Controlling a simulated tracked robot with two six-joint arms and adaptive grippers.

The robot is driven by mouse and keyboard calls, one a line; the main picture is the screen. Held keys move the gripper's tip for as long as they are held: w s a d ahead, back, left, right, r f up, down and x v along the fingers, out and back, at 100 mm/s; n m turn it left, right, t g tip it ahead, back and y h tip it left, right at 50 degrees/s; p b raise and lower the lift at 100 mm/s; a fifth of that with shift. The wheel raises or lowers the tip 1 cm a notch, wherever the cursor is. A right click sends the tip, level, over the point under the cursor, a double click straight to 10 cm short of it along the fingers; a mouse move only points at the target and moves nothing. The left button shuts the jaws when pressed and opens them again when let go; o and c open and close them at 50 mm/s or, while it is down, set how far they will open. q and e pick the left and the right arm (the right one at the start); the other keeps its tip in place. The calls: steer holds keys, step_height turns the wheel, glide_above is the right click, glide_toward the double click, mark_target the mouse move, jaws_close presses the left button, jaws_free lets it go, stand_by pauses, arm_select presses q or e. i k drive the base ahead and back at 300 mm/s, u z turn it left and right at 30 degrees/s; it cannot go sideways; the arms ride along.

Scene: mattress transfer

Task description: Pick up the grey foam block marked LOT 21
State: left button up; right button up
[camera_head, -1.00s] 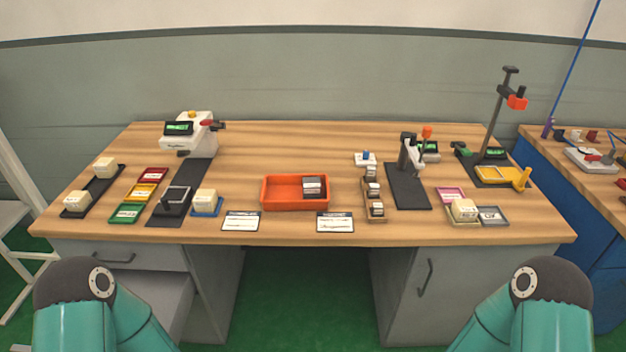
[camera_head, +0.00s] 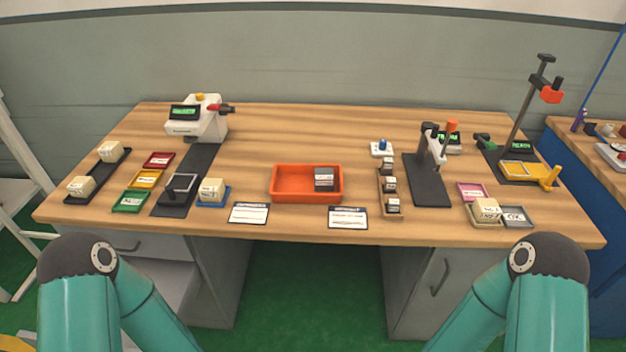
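A grey block (camera_head: 324,177) with a white label on its front sits in the right part of the orange tray (camera_head: 281,195) at the middle of the bench. Several smaller grey blocks (camera_head: 392,205) with white labels stand in a narrow wooden rack (camera_head: 381,196) to the right of the tray. The label print is too small to read, so I cannot tell which block is LOT 21. Only teal links of my arms show at the lower left and lower right. Both grippers are out of view.
Cream blocks (camera_head: 81,187) sit on a black strip, a blue tray and a right-hand tray. Coloured trays (camera_head: 146,179) and a white machine (camera_head: 196,122) stand left; black-based stands (camera_head: 430,185) stand right. White cards (camera_head: 348,218) lie at the front. The back middle is clear.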

mark_target(323, 179)
steer(key=u, duration=0.1)
steer(key=k, duration=0.9)
steer(key=z, duration=0.25)
steer(key=i, duration=1.55)
steer(key=u, duration=0.55)
